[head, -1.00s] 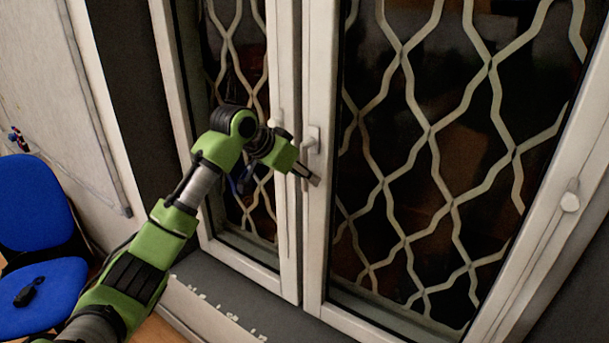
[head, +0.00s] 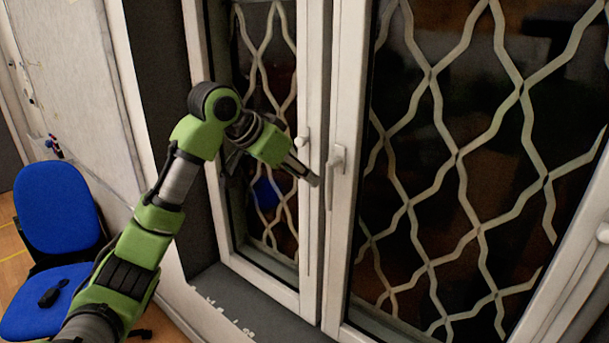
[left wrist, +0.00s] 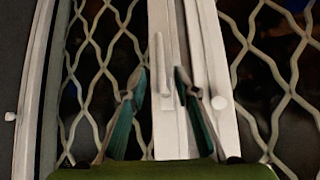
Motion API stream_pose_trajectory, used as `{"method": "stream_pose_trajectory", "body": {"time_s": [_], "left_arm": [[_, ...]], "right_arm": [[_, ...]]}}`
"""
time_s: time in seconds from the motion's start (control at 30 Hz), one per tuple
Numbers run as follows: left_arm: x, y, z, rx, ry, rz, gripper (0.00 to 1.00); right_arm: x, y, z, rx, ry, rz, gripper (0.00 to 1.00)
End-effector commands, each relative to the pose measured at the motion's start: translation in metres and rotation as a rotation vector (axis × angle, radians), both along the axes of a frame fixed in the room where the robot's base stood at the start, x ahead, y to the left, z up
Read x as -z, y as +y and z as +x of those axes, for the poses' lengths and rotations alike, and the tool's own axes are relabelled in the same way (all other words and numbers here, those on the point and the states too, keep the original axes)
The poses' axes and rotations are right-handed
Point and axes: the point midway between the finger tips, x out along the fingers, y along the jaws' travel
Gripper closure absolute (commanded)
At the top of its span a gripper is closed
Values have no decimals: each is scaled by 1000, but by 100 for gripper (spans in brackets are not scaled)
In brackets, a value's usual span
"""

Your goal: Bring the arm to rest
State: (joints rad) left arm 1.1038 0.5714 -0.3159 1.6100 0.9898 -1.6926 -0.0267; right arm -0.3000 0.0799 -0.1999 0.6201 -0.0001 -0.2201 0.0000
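My left arm (head: 130,265) comes in from the lower left of the head view and reaches toward the window. My left gripper (head: 312,180) is at its end, beside the window handle (head: 335,163) on the middle frame. In the left wrist view, the two fingers of my left gripper (left wrist: 160,90) stand apart with nothing between them. The window handle (left wrist: 162,65) and the pale frame show beyond the gap. I cannot tell from the head view whether the fingertips touch the frame. My right gripper is not in view.
The window has two panes with wavy metal grilles (head: 455,160) behind the glass. A dark sill (head: 262,305) runs below. A blue chair (head: 58,212) with a small black object (head: 52,293) on its seat stands at the left, near a whiteboard (head: 75,95).

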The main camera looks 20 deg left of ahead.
Motion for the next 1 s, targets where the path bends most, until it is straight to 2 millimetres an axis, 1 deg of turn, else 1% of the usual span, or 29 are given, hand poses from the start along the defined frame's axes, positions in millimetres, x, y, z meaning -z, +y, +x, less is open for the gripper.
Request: {"method": "stream_pose_trajectory", "body": {"time_s": [0.23, 0.27, 0.37, 0.47, 0.5, 0.57, 0.6, 0.67, 0.7, 0.77, 0.8, 0.87, 0.9, 0.97, 1.0], "left_arm": [[2, 0, 1, -1, 2, -1, 72], [6, 0, 2, -4, 4, -4, 72], [35, 0, 12, -28, 26, -24, 72], [91, 3, 29, -81, 64, -56, 72], [120, 5, 36, -107, 83, -70, 72], [166, 9, 44, -150, 108, -84, 72], [196, 12, 47, -178, 124, -90, 72], [242, 16, 49, -218, 148, -96, 72], [272, 19, 48, -243, 162, -96, 72], [319, 24, 44, -278, 186, -93, 72], [349, 26, 39, -300, 201, -87, 72], [394, 30, 29, -330, 225, -77, 72], [424, 33, 20, -349, 240, -69, 72], [467, 37, 5, -374, 263, -54, 72], [495, 39, -7, -388, 277, -42, 72]], "right_arm": [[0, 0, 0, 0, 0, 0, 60], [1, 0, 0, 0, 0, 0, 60], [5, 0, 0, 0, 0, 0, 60], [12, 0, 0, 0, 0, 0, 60], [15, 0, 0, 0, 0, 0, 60], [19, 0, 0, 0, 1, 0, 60], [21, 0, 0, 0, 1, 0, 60], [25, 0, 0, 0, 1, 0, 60], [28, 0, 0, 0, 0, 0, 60], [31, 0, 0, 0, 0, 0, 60], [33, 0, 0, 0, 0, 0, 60], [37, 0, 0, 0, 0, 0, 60], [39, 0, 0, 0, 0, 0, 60], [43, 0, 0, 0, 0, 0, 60], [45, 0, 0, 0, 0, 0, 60]]}}
